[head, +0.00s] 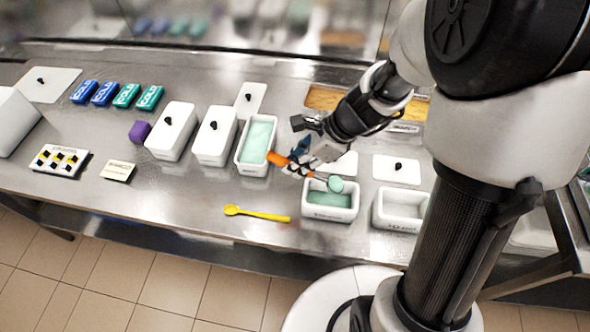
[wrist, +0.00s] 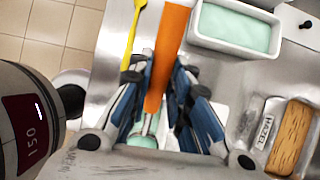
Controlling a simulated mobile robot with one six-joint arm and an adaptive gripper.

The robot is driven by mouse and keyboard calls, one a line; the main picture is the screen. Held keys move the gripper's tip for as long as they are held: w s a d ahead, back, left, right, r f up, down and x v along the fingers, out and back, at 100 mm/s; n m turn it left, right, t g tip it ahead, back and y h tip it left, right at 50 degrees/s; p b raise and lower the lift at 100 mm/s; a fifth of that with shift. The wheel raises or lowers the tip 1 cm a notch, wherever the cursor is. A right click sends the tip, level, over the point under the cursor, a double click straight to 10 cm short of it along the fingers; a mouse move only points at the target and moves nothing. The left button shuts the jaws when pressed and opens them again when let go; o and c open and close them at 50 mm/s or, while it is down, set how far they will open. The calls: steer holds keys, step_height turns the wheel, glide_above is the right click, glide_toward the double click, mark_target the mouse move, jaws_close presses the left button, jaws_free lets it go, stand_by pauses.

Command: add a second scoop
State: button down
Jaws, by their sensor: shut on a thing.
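My gripper (head: 300,163) is shut on the orange handle (head: 278,159) of a scoop. The handle also shows between the fingers in the wrist view (wrist: 170,45). The scoop's head (head: 336,184) carries a mint-green ball and is over the back of a small white container (head: 331,214). That container has mint-green ice cream (head: 328,199) in it. A longer white tub (head: 255,170) of mint-green ice cream stands open to the left of my gripper and shows at the top right in the wrist view (wrist: 235,47). The fingers partly hide the scoop's shaft.
A yellow spoon (head: 257,214) lies near the front edge. An empty-looking white container (head: 399,222) stands right of the filled one.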

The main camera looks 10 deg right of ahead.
steer(key=shift+s+d+r+y+b, duration=0.1)
steer(key=shift+d+r+y+b, duration=0.1)
steer(key=shift+d+y+b, duration=0.35)
steer(key=shift+s+d+r+y+b, duration=0.15)
steer(key=shift+d+b, duration=0.1)
steer(key=shift+b, duration=0.45)
steer(key=shift+s+d+r+t+y+b, duration=0.25)
steer(key=shift+d+r+t+y+b, duration=0.35)
steer(key=shift+d+r+y+b, duration=0.45)
steer(key=shift+s+d+r+t+y+b, duration=0.15)
steer(key=shift+d+y+b, duration=0.2)
steer(key=shift+d+y, duration=0.25)
steer(key=shift+s+d+r+t+y+b, duration=0.15)
steer(key=shift+d+y+b, duration=0.2)
steer(key=shift+y, duration=0.3)
steer(key=shift+s+d+r+t+y, duration=0.15)
steer(key=shift+d+r+t+y, duration=0.05)
steer(key=shift+d+y, duration=0.35)
steer(key=shift+s+d+r+t+y, duration=0.2)
steer(key=shift+d+y, duration=0.2)
steer(key=shift+y, duration=0.15)
